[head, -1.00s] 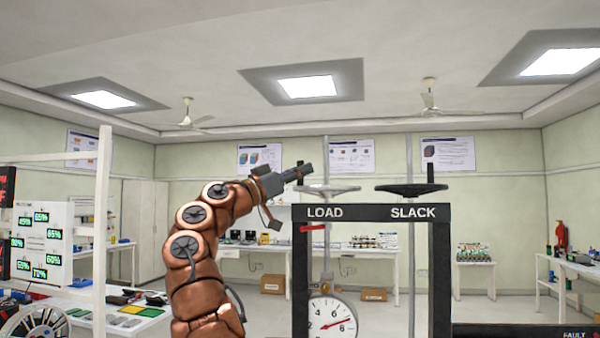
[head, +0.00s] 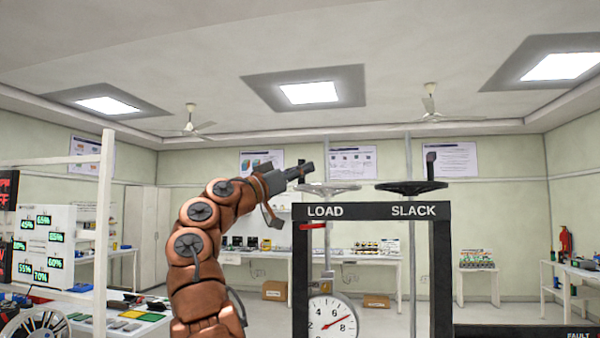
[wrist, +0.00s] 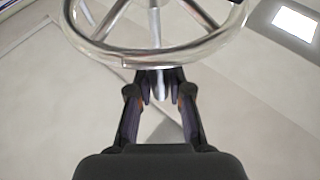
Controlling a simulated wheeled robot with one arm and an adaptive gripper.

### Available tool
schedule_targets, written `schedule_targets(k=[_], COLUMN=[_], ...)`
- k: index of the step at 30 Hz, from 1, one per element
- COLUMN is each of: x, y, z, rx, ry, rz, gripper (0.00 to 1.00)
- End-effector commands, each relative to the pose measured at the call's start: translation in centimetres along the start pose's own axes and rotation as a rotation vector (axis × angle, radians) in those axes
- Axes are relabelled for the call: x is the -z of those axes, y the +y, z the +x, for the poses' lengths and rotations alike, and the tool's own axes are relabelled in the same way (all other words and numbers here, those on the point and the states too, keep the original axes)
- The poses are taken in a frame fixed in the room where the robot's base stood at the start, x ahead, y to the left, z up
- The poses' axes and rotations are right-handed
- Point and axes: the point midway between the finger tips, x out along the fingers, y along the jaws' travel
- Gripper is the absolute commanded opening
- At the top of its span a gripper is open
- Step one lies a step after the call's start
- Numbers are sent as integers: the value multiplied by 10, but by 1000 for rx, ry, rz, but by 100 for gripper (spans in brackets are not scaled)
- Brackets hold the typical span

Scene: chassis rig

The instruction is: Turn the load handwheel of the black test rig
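The black test rig (head: 379,211) stands right of my arm, with LOAD and SLACK lettered on its top bar. The silver load handwheel (head: 335,187) lies level above LOAD. It also shows in the wrist view (wrist: 155,58), with its rim and spokes across the top. My gripper (head: 304,171) is at the left side of this wheel. In the wrist view the fingers come close together around a thin grey handle (wrist: 158,84) just below the rim. The round dial gauge (head: 330,321) hangs inside the frame, its red needle near 8.
The black slack handwheel (head: 412,187), with an upright dark knob (head: 431,165), sits to the right on the same bar. A white shelf frame (head: 104,220) stands at the left. Benches line the back wall. The space above the wheels is clear.

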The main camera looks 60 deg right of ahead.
Motion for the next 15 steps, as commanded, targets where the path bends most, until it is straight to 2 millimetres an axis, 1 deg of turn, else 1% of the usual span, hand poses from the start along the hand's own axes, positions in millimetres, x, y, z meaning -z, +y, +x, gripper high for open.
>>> schedule_targets(k=[1, 6, 15], x=[0, 0, 0], y=[0, 0, 0], z=[0, 0, 0], rx=[0, 0, 0], ry=[0, 0, 0], rz=[0, 0, 0], gripper=[26, 43, 43])
